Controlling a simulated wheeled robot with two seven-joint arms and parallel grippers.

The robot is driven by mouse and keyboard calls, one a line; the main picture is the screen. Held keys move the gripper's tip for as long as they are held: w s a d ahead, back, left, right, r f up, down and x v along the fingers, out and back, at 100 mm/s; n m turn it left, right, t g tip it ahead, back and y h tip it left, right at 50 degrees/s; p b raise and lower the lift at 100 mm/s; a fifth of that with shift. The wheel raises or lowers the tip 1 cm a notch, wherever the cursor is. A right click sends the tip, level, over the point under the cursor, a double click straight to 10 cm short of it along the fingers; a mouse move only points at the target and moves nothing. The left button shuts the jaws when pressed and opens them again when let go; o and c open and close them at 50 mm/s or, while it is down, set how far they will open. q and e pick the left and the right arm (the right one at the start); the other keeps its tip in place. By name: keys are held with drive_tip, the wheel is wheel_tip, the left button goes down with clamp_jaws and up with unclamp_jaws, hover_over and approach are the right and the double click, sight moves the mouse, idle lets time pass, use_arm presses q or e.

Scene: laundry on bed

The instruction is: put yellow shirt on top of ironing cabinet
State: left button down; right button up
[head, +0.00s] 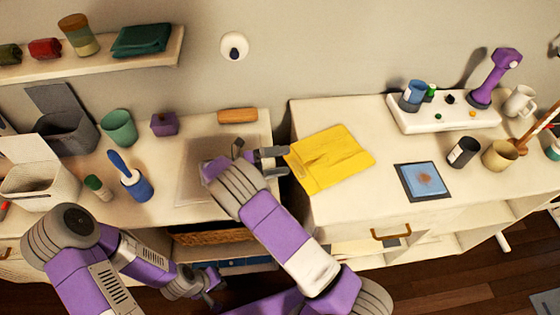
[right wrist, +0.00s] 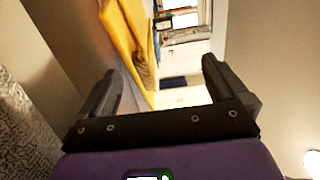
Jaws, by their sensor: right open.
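The yellow shirt (head: 329,159) lies folded and flat on top of the white cabinet (head: 335,211) at the right, near its left edge. My right gripper (head: 276,162) is open beside the shirt's left edge, with its fingers pointing at it. In the right wrist view the shirt (right wrist: 124,32) shows beyond the open fingers (right wrist: 160,85), close to the left one; whether they touch cannot be told. My left gripper (head: 212,287) is low at the front of the left counter, away from the shirt; its jaws are too small to read.
A blue picture tile (head: 424,181), a dark mug (head: 463,152) and a white tray (head: 445,120) with a purple device (head: 495,77) share the right cabinet top. The left counter (head: 85,217) holds a blue-handled brush (head: 130,178), a green cup (head: 120,127) and baskets. A narrow gap separates the two tops.

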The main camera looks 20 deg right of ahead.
drive_tip(key=shift+w+a, duration=0.25)
drive_tip(key=shift+a, duration=1)
drive_tip(key=shift+w+a, duration=0.2)
drive_tip(key=shift+a, duration=1)
drive_tip(key=shift+w+a, duration=0.25)
drive_tip(key=shift+a, duration=1)
